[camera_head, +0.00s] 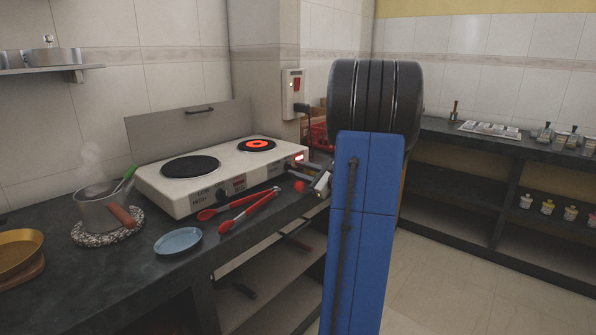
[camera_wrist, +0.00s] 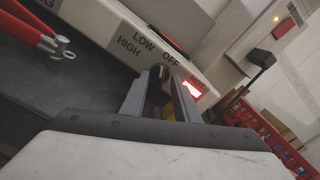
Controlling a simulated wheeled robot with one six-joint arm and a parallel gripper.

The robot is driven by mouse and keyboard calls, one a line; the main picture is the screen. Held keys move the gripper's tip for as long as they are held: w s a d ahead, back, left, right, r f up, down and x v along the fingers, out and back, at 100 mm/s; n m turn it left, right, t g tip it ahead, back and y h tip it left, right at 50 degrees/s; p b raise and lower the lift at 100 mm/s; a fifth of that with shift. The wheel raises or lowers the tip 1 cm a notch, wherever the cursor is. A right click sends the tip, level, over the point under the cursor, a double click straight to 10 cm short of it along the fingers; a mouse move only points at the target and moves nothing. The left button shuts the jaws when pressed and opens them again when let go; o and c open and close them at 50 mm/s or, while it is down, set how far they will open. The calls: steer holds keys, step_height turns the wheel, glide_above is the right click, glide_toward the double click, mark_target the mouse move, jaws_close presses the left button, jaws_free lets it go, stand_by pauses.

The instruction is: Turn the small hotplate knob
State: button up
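The white hotplate (camera_head: 185,198) stands on the dark counter, with a large black plate on the left and a small plate (camera_head: 257,145) glowing red on the right. My gripper (camera_head: 291,171) reaches the right part of its front panel. In the wrist view my gripper's fingers (camera_wrist: 168,76) point at the panel just beside the LOW, OFF and HIGH label (camera_wrist: 146,46). A dark shape at the fingertips looks like the small plate's knob, mostly hidden by them. The fingers stand a little apart; I cannot tell whether they press on it. A red light (camera_wrist: 191,90) glows beside them.
Red tongs (camera_head: 247,209) lie in front of the hotplate. A blue plate (camera_head: 178,241) and a steaming pot (camera_head: 101,206) on a speckled mat are to the left. A wall switch box (camera_head: 292,92) and a red crate (camera_head: 322,136) are behind the gripper.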

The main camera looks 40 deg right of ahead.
steer(key=s+d, duration=0.1)
steer(key=s, duration=1.6)
steer(key=shift+d, duration=0.15)
steer(key=shift+w, duration=0.1)
